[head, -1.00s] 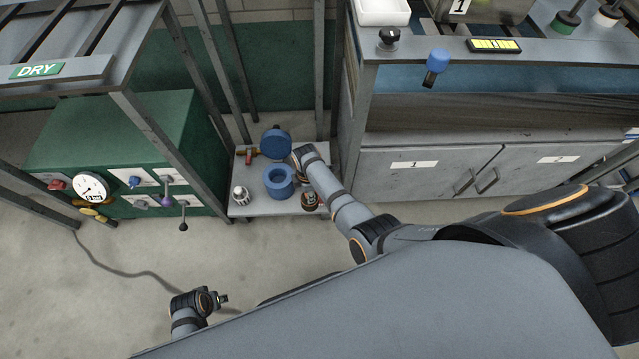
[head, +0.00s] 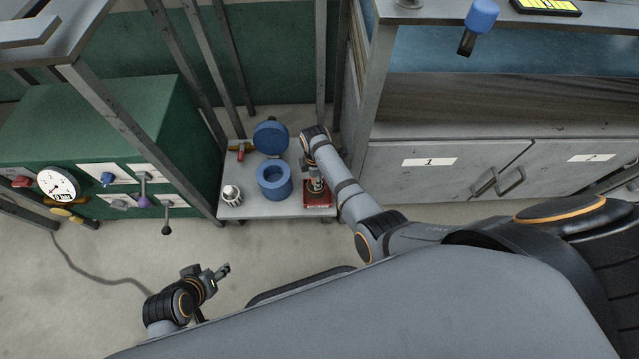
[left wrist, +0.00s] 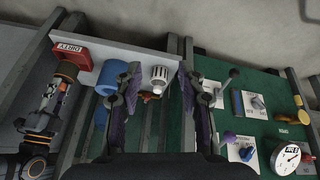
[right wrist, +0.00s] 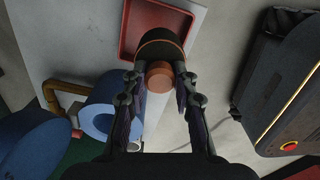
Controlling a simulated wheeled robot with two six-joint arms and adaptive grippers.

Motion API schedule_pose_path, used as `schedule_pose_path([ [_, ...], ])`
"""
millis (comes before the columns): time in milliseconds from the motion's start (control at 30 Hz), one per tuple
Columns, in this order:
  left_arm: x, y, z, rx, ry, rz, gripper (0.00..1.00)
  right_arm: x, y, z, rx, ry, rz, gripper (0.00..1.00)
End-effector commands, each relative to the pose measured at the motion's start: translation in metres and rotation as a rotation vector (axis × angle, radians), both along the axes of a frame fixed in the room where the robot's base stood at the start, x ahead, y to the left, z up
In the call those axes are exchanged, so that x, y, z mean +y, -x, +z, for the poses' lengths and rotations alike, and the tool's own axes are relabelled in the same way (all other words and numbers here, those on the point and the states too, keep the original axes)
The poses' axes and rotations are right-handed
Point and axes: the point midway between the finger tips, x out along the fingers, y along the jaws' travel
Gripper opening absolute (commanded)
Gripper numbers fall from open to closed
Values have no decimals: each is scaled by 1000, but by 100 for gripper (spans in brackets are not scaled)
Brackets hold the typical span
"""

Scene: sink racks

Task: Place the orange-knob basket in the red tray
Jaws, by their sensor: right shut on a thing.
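My right gripper (right wrist: 160,88) is shut on the orange knob (right wrist: 159,72) of a dark round basket (right wrist: 160,46) with an orange ring. The red tray (right wrist: 135,12) lies beyond it, and the basket covers part of the tray's rim in the right wrist view. In the head view the basket (head: 316,186) shows over the tray (head: 318,204). I cannot tell whether the basket touches the tray floor. The left wrist view also shows the tray (left wrist: 85,53), with its label upside down. My left gripper (head: 223,270) is open and empty, away from the shelf.
A blue ring-shaped container (head: 273,194), a blue round lid (head: 270,134) and a white ribbed object (head: 231,195) stand on the low grey shelf (head: 255,211). A green cabinet with knobs (head: 120,130) stands to the left. Grey cupboard doors (head: 440,165) are to the right.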

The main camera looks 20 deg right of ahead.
Motion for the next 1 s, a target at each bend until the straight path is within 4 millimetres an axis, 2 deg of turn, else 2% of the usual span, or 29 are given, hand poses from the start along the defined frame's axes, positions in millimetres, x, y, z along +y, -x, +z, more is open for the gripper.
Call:
schedule_pose_path([
  [33, 1, -17, 9, -64, -4, 4, 40, 0, 0, -2, 0, -1, 0, 0],
  [100, 3, -37, 20, -147, -7, 11, 40, 0, -1, -4, 0, 0, 1, 0],
  [300, 6, -81, 53, -370, -11, 29, 40, 0, -1, -9, 1, 0, 4, 0],
  [467, 7, -98, 70, -466, -13, 35, 40, -1, -2, -10, 1, 0, 5, 0],
  [733, 8, -108, 82, -531, -14, 40, 40, -1, -2, -12, 1, 0, 6, 0],
  [867, 9, -129, 109, -677, -15, 49, 40, -1, -3, -18, 0, 0, 7, 0],
  [1000, 11, -149, 149, -851, -16, 58, 40, -1, -4, -21, 0, 0, 9, 0],
])
